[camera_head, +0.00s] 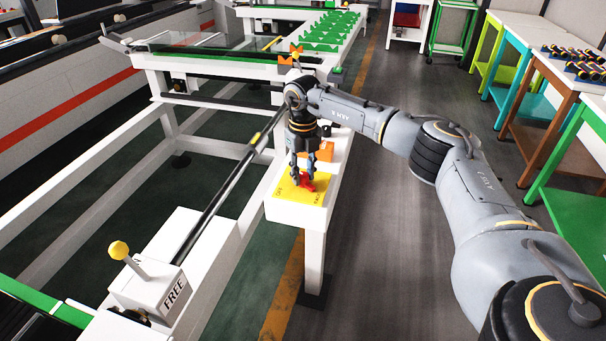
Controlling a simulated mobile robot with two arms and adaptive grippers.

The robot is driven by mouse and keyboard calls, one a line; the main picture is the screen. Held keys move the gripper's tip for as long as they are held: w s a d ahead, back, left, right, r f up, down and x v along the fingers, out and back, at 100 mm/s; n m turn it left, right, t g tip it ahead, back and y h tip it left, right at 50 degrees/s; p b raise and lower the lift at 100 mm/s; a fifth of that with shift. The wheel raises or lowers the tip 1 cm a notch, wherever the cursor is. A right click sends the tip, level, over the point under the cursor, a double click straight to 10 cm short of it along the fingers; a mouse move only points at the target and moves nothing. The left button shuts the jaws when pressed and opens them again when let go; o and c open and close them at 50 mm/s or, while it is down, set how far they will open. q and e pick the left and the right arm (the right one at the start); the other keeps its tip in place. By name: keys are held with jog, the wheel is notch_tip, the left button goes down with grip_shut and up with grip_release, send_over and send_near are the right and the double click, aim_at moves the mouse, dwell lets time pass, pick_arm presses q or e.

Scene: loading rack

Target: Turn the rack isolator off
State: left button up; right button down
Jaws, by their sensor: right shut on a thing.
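The rack isolator is a red rotary handle (307,183) on a yellow plate (288,193), on top of a white post-mounted box (285,213). My right gripper (302,178) points straight down over the plate and is shut on the red handle. The fingers hide part of the handle, and its exact angle is hard to tell. Small lettering shows at the left and right edges of the plate. My left gripper is not in view.
An orange block (325,151) sits on the white surface just behind the plate. A yellow-knobbed lever (120,251) stands on a white box marked FREE (160,290) at lower left. White rack rails run along the left. The floor to the right is clear up to coloured tables (560,75).

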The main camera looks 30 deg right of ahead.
aim_at(303, 174)
jog(key=n+b, duration=0.1)
jog(key=n, duration=0.4)
jog(key=shift+n, duration=0.3)
jog(key=shift+r, duration=0.1)
dwell(0.4)
jog(key=c, duration=1)
grip_release()
notch_tip(303, 174, up, 12)
jog(key=shift+f, duration=0.1)
